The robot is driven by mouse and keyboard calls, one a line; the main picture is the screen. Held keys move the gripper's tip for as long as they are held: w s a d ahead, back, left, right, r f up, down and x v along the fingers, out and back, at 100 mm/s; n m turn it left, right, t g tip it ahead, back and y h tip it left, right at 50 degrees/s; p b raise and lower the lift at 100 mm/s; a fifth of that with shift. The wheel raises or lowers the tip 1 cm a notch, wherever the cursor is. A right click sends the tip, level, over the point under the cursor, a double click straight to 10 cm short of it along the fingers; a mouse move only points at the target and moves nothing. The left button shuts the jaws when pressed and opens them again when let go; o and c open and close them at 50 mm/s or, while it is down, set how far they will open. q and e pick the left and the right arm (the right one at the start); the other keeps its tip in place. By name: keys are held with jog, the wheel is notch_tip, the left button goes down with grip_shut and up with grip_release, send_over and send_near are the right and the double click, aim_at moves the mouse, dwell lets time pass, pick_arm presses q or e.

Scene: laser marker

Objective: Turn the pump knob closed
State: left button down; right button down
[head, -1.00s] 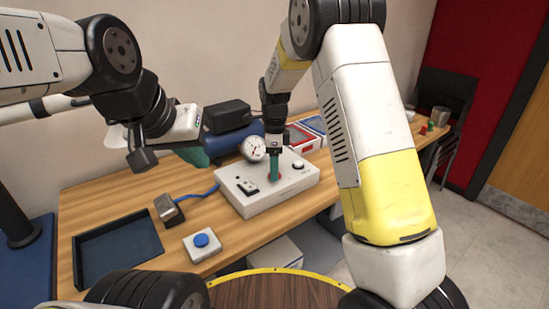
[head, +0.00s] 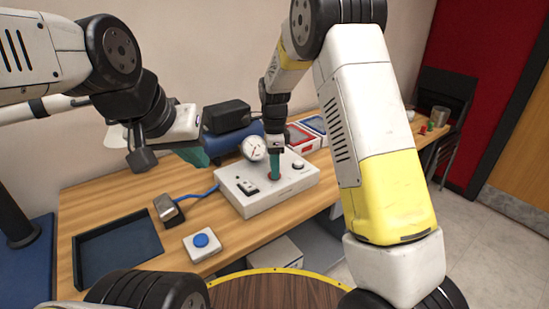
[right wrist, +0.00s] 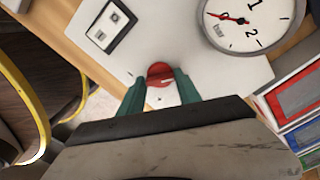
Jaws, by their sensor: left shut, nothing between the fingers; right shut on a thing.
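The white pump box (head: 300,186) stands on the wooden table. Its red knob (right wrist: 160,74) sits between the green fingers of my right gripper (right wrist: 160,86), which is shut on it from above. In the head view my right gripper (head: 274,172) points down onto the box, and the knob is mostly hidden by the fingers. The round gauge (head: 253,148) stands at the back of the box; in the right wrist view its red needle points left, near the 0 end. My left gripper (head: 192,156) is shut and empty above the table's back left, partly hidden by its wrist.
A black tray (head: 118,268), a white block with a blue button (head: 201,241) and a metal-ended device with a blue cable (head: 168,210) lie left of the box. A blue tank (head: 228,140) stands behind it. Red and blue bins (head: 301,138) stand at the back right.

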jog(key=n, duration=0.8)
jog(key=shift+n, duration=0.4)
jog(key=n, duration=0.4)
jog(key=shift+n, duration=0.3)
jog(key=n, duration=0.4)
jog(key=shift+n, duration=0.3)
jog(key=n, duration=0.3)
jog(key=shift+n, duration=0.3)
jog(key=n, duration=0.8)
jog(key=shift+n, duration=1.7)
